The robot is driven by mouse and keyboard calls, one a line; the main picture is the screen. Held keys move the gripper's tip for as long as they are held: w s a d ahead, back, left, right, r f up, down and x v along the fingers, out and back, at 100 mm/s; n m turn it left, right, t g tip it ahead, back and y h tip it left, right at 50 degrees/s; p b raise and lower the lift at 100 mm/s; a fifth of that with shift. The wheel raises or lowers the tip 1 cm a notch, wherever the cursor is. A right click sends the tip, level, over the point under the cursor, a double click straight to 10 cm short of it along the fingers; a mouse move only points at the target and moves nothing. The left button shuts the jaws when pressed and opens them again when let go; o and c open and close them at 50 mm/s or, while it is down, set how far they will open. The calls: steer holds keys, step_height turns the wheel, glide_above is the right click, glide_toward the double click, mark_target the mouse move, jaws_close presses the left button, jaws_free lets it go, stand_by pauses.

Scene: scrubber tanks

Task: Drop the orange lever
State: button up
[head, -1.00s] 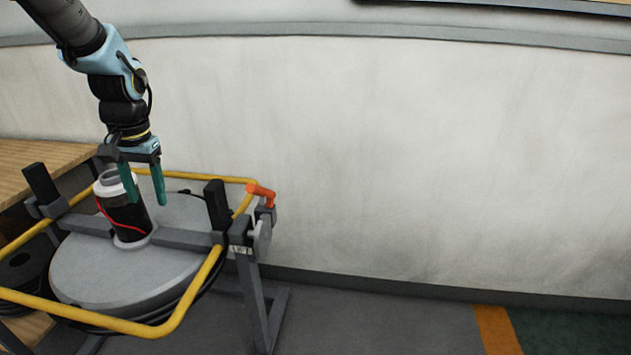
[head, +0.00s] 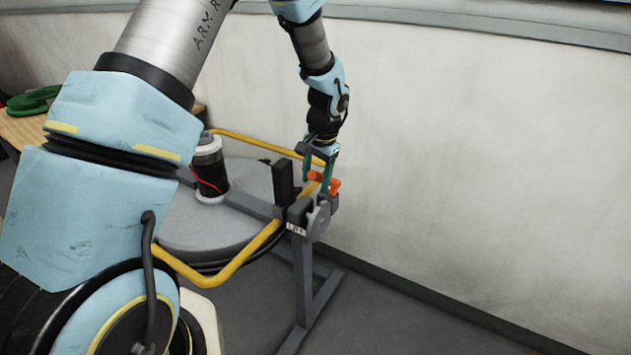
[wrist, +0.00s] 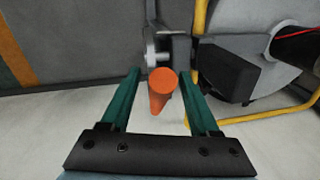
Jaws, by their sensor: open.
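The orange lever (head: 325,184) is at the right end of the reel stand, by the yellow rail, in the head view. In the wrist view the orange lever (wrist: 161,90) shows as a rounded orange grip between the two green fingers. My gripper (head: 318,170) points down over the lever in the head view. It is open, with a finger on either side of the lever and visible gaps in the wrist view (wrist: 162,98). The lever's mount (wrist: 163,50) is grey metal. Part of the lever is hidden behind a finger in the head view.
A yellow tube rail (head: 232,262) runs around the grey reel disc (head: 180,225). A black upright post (head: 283,180) stands just left of the lever. A dark canister (head: 210,172) sits on the hub. The pale wall (head: 480,170) is close behind; floor to the right is clear.

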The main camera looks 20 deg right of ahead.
steer(key=shift+w+a+f, duration=0.15)
steer(key=shift+f, duration=0.9)
jaws_close()
stand_by(0.7)
